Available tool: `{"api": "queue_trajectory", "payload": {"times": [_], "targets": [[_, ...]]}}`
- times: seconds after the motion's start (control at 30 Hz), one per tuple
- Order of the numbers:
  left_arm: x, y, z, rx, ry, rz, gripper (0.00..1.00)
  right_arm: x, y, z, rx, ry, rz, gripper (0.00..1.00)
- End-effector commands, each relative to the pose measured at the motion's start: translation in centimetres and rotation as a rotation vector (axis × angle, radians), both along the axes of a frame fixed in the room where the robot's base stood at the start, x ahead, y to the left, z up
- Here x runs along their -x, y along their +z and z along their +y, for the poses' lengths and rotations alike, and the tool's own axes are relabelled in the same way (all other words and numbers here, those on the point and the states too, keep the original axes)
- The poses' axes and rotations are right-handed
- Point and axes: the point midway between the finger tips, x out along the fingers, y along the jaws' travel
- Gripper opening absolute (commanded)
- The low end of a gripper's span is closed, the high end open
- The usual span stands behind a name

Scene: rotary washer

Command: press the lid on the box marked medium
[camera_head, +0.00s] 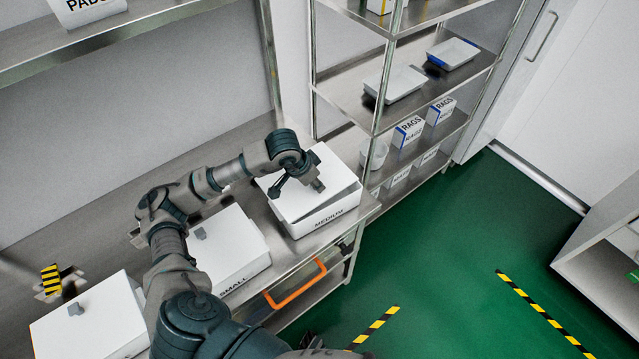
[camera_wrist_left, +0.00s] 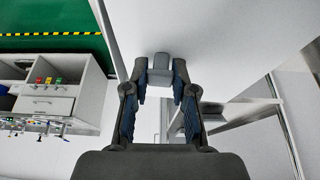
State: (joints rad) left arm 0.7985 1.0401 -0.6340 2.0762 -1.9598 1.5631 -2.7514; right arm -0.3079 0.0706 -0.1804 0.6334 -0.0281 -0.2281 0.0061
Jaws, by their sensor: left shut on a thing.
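The box marked MEDIUM (camera_head: 327,217) stands on the steel table near its right end. Its white lid (camera_head: 335,170) is on top of it and looks slightly tilted; I cannot tell how far it is seated. My left gripper (camera_head: 312,181) reaches over the lid from the left. In the left wrist view, its two fingers (camera_wrist_left: 160,88) are shut on the grey lid knob (camera_wrist_left: 160,70), with the white lid face (camera_wrist_left: 220,40) filling the area beyond. My right gripper is out of view.
A box marked SMALL (camera_head: 232,262) and another white lidded box (camera_head: 90,325) stand left on the table. An orange handle (camera_head: 295,284) sticks out at the table's front. A steel shelf rack (camera_head: 440,85) with trays and RAGS boxes stands behind right. The green floor (camera_head: 440,240) is open.

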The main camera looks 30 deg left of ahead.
Motion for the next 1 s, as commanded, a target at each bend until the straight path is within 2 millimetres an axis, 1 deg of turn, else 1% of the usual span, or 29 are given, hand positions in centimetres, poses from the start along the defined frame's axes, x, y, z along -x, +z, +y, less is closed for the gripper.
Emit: {"api": "queue_trajectory", "payload": {"times": [0.07,0.33,0.73,1.0], "targets": [[0.0,-0.4,-0.4,-0.004,-0.002,0.005,0.00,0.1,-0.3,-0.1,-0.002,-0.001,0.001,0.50],[0.1,-0.3,-1.3,-0.013,-0.003,0.010,0.00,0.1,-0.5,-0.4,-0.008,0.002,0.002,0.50],[0.0,-0.5,-0.8,-0.005,-0.004,0.009,0.00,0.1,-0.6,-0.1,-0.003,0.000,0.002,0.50],[-0.1,-0.9,-1.4,-0.009,-0.002,0.010,0.00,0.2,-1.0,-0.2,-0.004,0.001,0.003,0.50]]}}
